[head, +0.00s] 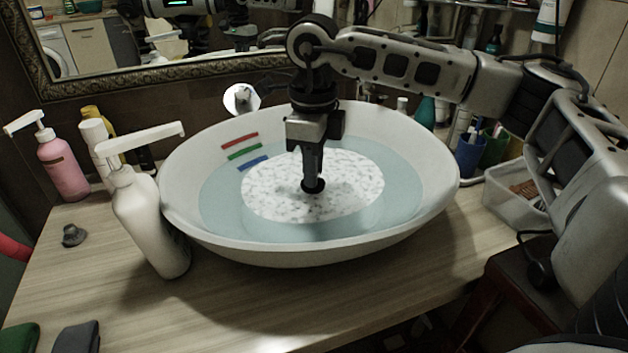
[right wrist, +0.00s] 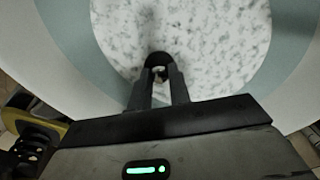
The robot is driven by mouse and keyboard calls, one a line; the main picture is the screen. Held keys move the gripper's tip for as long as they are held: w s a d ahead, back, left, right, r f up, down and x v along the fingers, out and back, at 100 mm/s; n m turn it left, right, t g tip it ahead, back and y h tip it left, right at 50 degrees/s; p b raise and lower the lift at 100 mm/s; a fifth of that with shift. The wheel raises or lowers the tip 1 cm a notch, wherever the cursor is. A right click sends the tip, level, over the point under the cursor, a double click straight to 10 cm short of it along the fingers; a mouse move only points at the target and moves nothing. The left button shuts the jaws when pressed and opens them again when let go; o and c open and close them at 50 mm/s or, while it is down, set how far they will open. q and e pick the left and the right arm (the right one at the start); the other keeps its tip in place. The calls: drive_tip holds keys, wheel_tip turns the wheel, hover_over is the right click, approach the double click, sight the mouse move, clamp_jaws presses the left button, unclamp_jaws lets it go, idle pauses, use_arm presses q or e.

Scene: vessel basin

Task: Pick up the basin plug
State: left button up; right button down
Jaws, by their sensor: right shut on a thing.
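The white basin (head: 440,180) stands on the wooden counter and holds bluish water with a round speckled white patch at its middle. The basin plug (head: 312,187) is a small dark round piece over that patch. My right gripper (head: 312,178) points straight down and is shut on the plug. In the right wrist view, the plug (right wrist: 158,60) shows as a dark cap between the fingertips of my right gripper (right wrist: 160,76). I cannot tell whether the plug is seated or lifted. My left gripper is not in view.
A white pump bottle (head: 145,220) stands close against the basin's left side. A pink pump bottle (head: 62,168) is farther left. A clear tray (head: 515,195) and cups (head: 470,153) stand to the right. A mirror hangs behind. The front counter (head: 270,300) is mostly clear.

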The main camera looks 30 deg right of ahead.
drive_tip(key=s+a+r+p, duration=0.1)
drive_tip(key=s+a+r, duration=0.4)
drive_tip(key=s+r, duration=0.2)
drive_tip(key=shift+s+a+r+p, duration=0.3)
drive_tip(key=shift+s+a+r, duration=0.1)
drive_tip(key=shift+s, duration=0.1)
drive_tip(key=shift+f, duration=0.1)
